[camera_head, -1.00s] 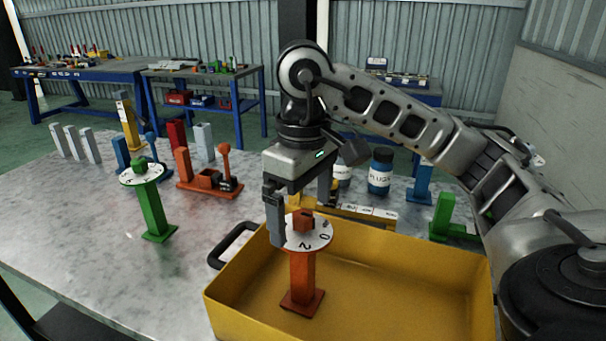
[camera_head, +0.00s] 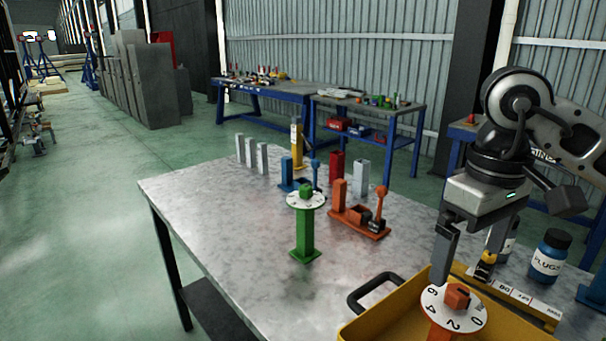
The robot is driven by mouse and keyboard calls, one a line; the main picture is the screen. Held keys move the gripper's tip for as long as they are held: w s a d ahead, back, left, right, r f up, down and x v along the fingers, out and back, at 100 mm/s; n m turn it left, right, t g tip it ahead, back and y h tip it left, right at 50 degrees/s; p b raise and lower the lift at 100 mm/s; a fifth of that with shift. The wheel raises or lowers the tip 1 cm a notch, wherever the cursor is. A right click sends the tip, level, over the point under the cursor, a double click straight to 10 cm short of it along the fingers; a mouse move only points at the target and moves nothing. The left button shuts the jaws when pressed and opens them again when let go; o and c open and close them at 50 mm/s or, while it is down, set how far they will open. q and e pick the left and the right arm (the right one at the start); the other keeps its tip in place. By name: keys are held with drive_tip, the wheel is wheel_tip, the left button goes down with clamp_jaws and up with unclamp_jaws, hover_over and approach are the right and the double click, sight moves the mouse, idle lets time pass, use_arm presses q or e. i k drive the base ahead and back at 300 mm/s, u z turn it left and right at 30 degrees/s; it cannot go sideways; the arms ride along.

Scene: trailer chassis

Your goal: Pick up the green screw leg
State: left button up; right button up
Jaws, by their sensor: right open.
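The green screw leg (camera_head: 304,232) stands upright on the marble-topped table (camera_head: 222,212), with a white numbered disc (camera_head: 306,199) near its top. My right gripper (camera_head: 465,262) is to the right of it, above the yellow tray, with its fingers pointing down. It is open and apart from the green leg. An orange screw leg (camera_head: 457,298) with a white numbered disc is in the tray, right under my right gripper; its lower part is cut off by the picture edge. My left gripper is not in view.
The yellow tray (camera_head: 383,325) with a black handle (camera_head: 372,290) sits at the front right. An orange lever piece (camera_head: 358,221) stands right of the green leg; blue, red and grey posts stand behind. A "PLUGS" bottle (camera_head: 549,256) is at the right. The table's left part is clear.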

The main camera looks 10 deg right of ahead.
sight(305, 251)
drive_tip(key=k, duration=1)
